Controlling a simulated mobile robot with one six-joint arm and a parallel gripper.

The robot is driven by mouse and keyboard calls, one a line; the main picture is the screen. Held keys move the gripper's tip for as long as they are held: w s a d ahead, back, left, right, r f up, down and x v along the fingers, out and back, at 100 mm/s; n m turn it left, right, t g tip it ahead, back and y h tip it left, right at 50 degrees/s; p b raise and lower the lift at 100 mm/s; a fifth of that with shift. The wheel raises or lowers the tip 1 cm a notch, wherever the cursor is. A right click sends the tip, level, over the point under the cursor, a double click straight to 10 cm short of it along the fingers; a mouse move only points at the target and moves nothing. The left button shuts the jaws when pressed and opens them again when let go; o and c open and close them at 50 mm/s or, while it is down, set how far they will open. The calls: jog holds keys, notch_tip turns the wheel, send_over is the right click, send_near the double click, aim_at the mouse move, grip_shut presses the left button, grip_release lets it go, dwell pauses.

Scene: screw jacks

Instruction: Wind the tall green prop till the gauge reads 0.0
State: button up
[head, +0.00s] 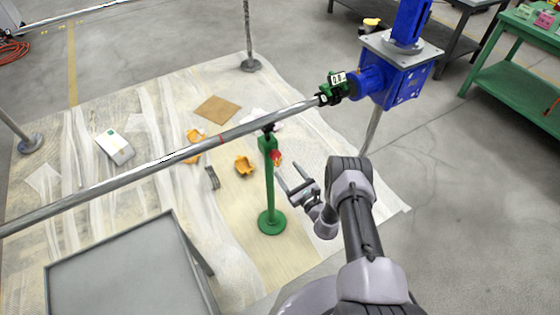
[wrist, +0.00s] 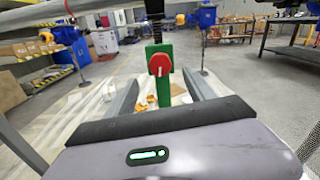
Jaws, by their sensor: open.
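The tall green prop (head: 270,185) stands upright on its round base, with a dark screw at its top beneath the long steel shaft (head: 150,172). A red knob (head: 277,157) sits on the prop's upper side, facing my gripper. My gripper (head: 288,166) is open and empty, its fingers pointing at the knob. In the wrist view the red knob (wrist: 160,63) and green post (wrist: 158,88) appear between the spread fingers (wrist: 160,77). I cannot tell if a finger touches the knob. The gauge (head: 338,78) on the shaft seems to read 0.8, in small digits.
A blue gearbox (head: 400,75) holds the shaft's right end. A grey table (head: 120,270) stands at the front left. Orange pieces (head: 245,165), a brown board (head: 217,109) and a white box (head: 115,147) lie on the floor sheeting. A green bench (head: 515,75) is at right.

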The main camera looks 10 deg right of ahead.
aim_at(277, 157)
jog(key=b+x, duration=0.1)
jog(key=x, duration=0.6)
jog(key=shift+b, duration=0.4)
jog(key=c, duration=1.4)
jog(key=shift+o, duration=0.2)
jog(key=shift+f+m+b, duration=0.3)
jog(key=shift+m+b, duration=0.4)
jog(key=shift+b, duration=0.35)
jog(key=shift+r, duration=0.15)
jog(key=shift+r+m, duration=0.1)
jog(key=shift+m, duration=0.2)
jog(key=o, duration=1.4)
jog(key=shift+c, duration=0.2)
